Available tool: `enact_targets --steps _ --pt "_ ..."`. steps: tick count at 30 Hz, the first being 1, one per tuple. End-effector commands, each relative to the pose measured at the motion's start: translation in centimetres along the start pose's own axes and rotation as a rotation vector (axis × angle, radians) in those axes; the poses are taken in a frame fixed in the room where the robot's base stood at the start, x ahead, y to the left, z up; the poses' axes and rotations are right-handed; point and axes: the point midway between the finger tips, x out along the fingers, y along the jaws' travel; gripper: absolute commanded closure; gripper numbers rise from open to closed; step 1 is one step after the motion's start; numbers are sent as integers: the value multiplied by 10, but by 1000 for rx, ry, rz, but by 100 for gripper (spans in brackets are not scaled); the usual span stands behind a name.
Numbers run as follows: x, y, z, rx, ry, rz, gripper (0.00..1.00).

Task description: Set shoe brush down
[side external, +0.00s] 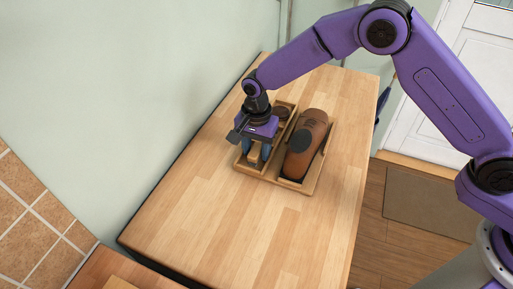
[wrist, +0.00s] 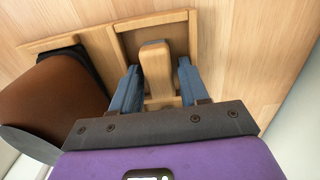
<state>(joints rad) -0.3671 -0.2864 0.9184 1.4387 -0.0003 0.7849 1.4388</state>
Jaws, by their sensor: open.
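The shoe brush, a narrow light-wood block (wrist: 155,75), lies in a compartment of a wooden tray (wrist: 153,24). My gripper (side external: 256,162) reaches down into the left front compartment of the tray in the side view. In the wrist view, its blue fingers stand open on either side of the brush, with a visible gap at each side. The brush's underside is hidden, and in the side view the fingers mostly cover it.
A brown shoe-like object (side external: 308,135) with a dark oval patch fills the tray's right compartment, close beside my gripper. A dark round tin (side external: 281,113) sits in the back left compartment. The wooden counter (side external: 220,215) is clear in front; a wall runs along its left.

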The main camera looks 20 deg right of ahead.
Motion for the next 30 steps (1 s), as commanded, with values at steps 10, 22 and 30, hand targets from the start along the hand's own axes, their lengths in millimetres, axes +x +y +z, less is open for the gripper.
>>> enact_targets --steps 10,22,30 --pt "-58 -1 0 -1 1 -5 56" --pt "-116 -1 0 0 0 -2 56" --pt "-120 0 0 0 0 1 56"
